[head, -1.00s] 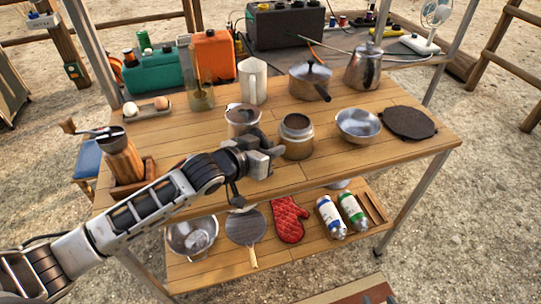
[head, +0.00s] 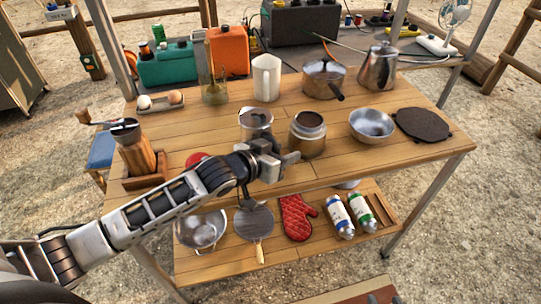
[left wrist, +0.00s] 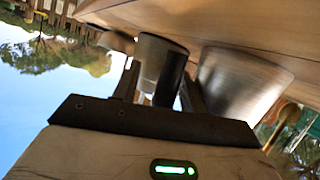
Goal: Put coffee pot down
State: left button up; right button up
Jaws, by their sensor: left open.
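My left gripper (head: 286,160) reaches in over the front part of the wooden table. It is open, just in front of a metal pot with a dark rim (head: 307,135). A second metal pot (head: 256,122) stands upright to its left. In the left wrist view, a dark grey cylinder (left wrist: 162,62) shows between the open fingers (left wrist: 160,90), with a wide metal vessel (left wrist: 240,78) to the right. I cannot tell whether the fingers touch the cylinder. A tall metal coffee pot (head: 379,67) with a spout stands at the back right. My right gripper is not in view.
A steel bowl (head: 371,123) and dark round plate (head: 422,124) stand at the right. A saucepan (head: 323,78) and white jug (head: 267,78) stand behind. A grinder (head: 134,148) stands at the left. The lower shelf holds a red mitt (head: 297,217) and bottles (head: 340,215).

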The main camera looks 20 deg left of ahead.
pick_arm(q)
jog(key=v, duration=1.2)
jog(key=shift+s+d+f, duration=0.1)
jog(key=shift+s+f, duration=0.05)
jog(key=shift+f, duration=0.1)
jog(key=s+a+f+n+g+y, duration=0.1)
jog(key=s+f+g+y, duration=0.25)
jog(key=s, duration=0.55)
jog(key=s+f+g+y, duration=0.2)
jog(key=s+f+g, duration=0.25)
jog(key=s, duration=0.55)
jog(key=w+d+f+t+h, duration=0.2)
jog(key=w+d+f+t, duration=0.3)
jog(key=w+f+t, duration=0.1)
jog(key=shift+w+d+f+h, duration=0.25)
jog(key=shift+f+h, duration=0.05)
jog(key=shift+h, duration=0.05)
